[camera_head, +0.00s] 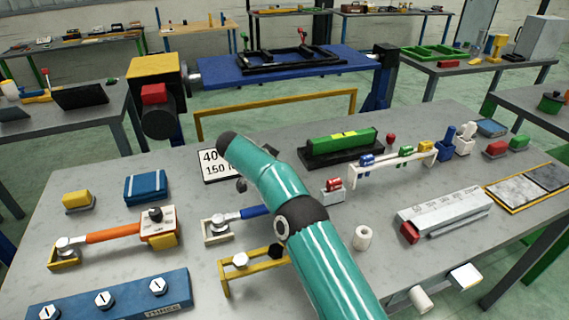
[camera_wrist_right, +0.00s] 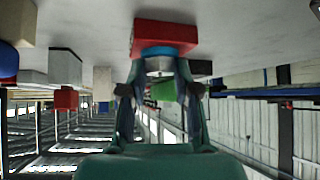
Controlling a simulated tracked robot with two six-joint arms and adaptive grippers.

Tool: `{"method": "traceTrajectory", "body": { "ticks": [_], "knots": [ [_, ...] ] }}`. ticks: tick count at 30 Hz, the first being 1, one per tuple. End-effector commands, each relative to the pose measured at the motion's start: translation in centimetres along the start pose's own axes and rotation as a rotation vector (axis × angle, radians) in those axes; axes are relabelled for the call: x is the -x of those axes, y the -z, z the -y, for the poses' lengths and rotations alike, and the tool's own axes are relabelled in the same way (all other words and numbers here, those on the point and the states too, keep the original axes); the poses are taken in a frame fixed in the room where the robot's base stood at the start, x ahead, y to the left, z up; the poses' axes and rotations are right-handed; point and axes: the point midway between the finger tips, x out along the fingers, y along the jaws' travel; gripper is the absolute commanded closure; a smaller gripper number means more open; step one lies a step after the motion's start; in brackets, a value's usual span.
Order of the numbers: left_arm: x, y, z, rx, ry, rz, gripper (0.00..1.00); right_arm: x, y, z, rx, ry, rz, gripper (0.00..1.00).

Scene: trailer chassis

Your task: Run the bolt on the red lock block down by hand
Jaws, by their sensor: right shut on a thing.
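In the right wrist view a red block (camera_wrist_right: 165,36) sits against a pale grey surface, with a blue collar (camera_wrist_right: 160,51) on its near face. A silver round part, seemingly the bolt (camera_wrist_right: 158,66), shows below the collar. My right gripper (camera_wrist_right: 158,82) has its fingers on either side of this part and is shut on it. The finger contact is partly hidden. In the head view my teal arm crosses the table, and its gripper is hidden. I cannot tell which red item there is this block. My left gripper is not in view.
The grey table (camera_head: 105,205) carries several items around my arm: an orange-handled tool (camera_head: 112,234), a yellow stand (camera_head: 252,264), a green block (camera_head: 342,138) and a white rack (camera_head: 395,160). A blue positioner (camera_head: 285,68) with a black frame (camera_head: 285,58) stands behind.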

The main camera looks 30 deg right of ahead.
Motion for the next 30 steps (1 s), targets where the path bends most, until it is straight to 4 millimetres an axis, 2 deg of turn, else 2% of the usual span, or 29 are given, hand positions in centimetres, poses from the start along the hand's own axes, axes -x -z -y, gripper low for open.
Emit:
{"method": "traceTrajectory", "body": {
  "ticks": [9,10,14,15,25,30],
  "knots": [
    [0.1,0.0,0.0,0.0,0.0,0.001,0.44,0.2,0.3,0.2,-0.009,0.005,-0.006,1.0],
    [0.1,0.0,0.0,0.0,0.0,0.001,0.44,0.2,0.3,0.2,-0.009,0.006,-0.006,0.68],
    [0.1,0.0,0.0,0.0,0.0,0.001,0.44,0.2,0.2,0.2,-0.008,0.004,-0.005,0.46],
    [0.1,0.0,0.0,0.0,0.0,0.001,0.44,0.2,0.2,0.1,-0.007,0.004,-0.005,0.44],
    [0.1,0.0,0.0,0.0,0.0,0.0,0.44,0.4,0.1,0.1,-0.005,0.002,-0.003,0.44],
    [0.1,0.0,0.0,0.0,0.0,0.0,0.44,2.3,0.0,0.2,-0.006,0.005,-0.003,0.44]
  ]
}}
